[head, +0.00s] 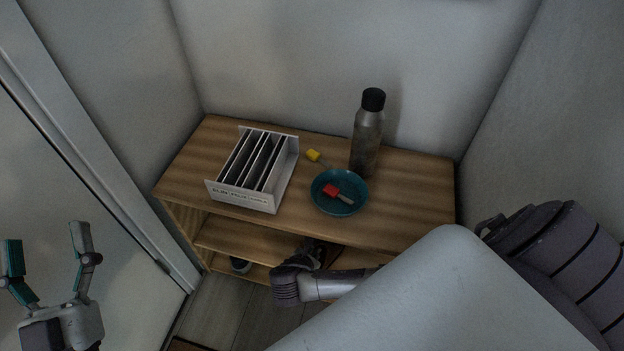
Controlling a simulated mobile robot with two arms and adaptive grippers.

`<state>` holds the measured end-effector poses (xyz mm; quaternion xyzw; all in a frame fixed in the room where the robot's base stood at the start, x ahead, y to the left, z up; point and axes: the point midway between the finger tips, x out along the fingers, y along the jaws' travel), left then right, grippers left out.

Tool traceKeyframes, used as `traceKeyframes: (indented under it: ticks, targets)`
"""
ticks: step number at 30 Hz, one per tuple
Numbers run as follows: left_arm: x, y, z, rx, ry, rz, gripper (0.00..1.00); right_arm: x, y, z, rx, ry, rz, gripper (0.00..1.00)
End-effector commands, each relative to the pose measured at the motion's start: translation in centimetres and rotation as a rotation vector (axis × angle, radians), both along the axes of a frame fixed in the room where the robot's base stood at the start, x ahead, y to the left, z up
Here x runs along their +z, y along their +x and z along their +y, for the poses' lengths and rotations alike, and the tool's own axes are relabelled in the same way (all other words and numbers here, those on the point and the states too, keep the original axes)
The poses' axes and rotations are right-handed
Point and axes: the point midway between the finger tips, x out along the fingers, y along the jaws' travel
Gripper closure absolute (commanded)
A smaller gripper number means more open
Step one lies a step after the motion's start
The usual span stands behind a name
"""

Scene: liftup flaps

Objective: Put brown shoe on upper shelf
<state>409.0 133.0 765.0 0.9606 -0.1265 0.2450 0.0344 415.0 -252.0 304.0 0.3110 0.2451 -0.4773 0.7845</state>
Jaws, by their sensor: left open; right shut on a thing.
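A wooden shelf unit (410,222) stands against the back wall, with an upper shelf (232,236) and a lower level under its top. My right arm reaches in from the right, and my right gripper (312,252) is at the front opening near the upper shelf. It is shut on a dark thing, apparently the brown shoe; my wrist and the shadow hide most of it. A small dark and white thing (240,265), perhaps a shoe, sits at the lower level on the left. My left gripper (46,240) is open and empty, away from the unit at the far left.
On the unit's top stand a white file holder (243,197), a metal bottle with a black cap (367,140) and a teal bowl (326,203) holding a red-headed brush (332,191). A door (70,180) is at left.

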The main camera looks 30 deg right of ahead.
Motion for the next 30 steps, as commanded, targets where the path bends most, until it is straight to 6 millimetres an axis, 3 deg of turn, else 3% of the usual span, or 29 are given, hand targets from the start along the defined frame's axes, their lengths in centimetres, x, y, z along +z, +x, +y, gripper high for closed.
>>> traceKeyframes:
  ticks: [11,12,17,26,30]
  targets:
    - [0.1,-0.1,0.0,-0.001,-0.003,-0.009,0.24,-0.3,0.1,0.0,0.000,0.000,-0.002,1.00]
    - [0.1,-0.1,0.0,-0.001,-0.003,-0.009,0.24,-0.3,0.1,0.0,0.000,0.000,-0.002,0.89]
    - [0.1,-0.1,0.0,-0.001,-0.002,-0.008,0.24,-0.3,0.0,0.0,0.000,0.000,-0.002,0.63]
    - [0.2,-0.1,0.0,0.000,-0.003,-0.010,0.24,-0.3,-0.1,0.2,0.000,0.001,0.000,0.63]
    - [0.2,-0.1,0.0,0.000,-0.003,-0.010,0.24,0.6,-0.6,1.0,0.002,0.003,0.000,0.63]
